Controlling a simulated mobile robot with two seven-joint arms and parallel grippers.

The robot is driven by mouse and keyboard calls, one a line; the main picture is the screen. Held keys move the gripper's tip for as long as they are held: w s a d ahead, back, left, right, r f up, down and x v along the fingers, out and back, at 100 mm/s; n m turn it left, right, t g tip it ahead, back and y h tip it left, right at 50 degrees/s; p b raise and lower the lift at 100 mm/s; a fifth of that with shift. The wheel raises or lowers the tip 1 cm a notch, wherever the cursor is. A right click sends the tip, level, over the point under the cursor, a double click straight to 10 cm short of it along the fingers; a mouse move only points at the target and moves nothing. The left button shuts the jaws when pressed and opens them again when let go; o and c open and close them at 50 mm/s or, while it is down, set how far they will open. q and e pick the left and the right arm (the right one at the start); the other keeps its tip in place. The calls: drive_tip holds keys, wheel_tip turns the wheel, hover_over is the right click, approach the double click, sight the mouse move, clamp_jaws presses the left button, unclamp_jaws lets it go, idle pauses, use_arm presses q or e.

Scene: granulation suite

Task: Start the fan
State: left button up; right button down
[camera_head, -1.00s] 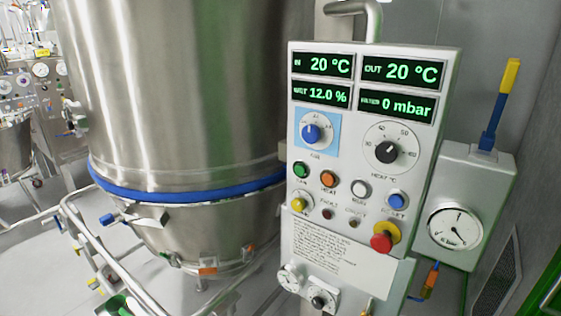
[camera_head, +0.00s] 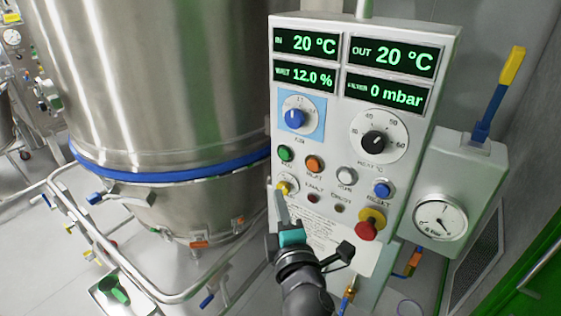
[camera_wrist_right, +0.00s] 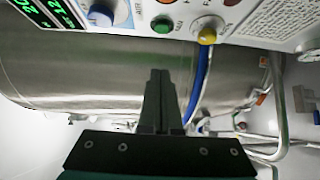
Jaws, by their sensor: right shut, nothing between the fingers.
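The control panel (camera_head: 330,130) stands at the middle right, with lit green displays reading 20 °C, 20 °C, 12.0 % and 0 mbar. A green button (camera_head: 286,153) sits at the left of its button row; its small label is too blurred to read surely. It also shows in the right wrist view (camera_wrist_right: 162,24). My right gripper (camera_head: 281,204) is shut and empty, in front of the panel's lower left, below the green button. In the right wrist view its closed fingertips (camera_wrist_right: 160,76) appear apart from the button, with the steel vessel behind. My left gripper is not in view.
An orange button (camera_head: 314,164), a yellow knob (camera_head: 289,185) and a blue dial (camera_head: 295,118) lie close to the green button. A red mushroom button (camera_head: 367,229) sits lower right. The steel vessel (camera_head: 160,90) and pipe rails (camera_head: 150,275) fill the left.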

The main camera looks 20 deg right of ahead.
approach(279, 154)
drive_tip(key=w+a, duration=0.2)
drive_tip(key=w, duration=0.1)
drive_tip(key=shift+w+d+p, duration=0.75)
drive_tip(key=shift+w+d, duration=0.6)
drive_tip(key=shift+w, duration=0.05)
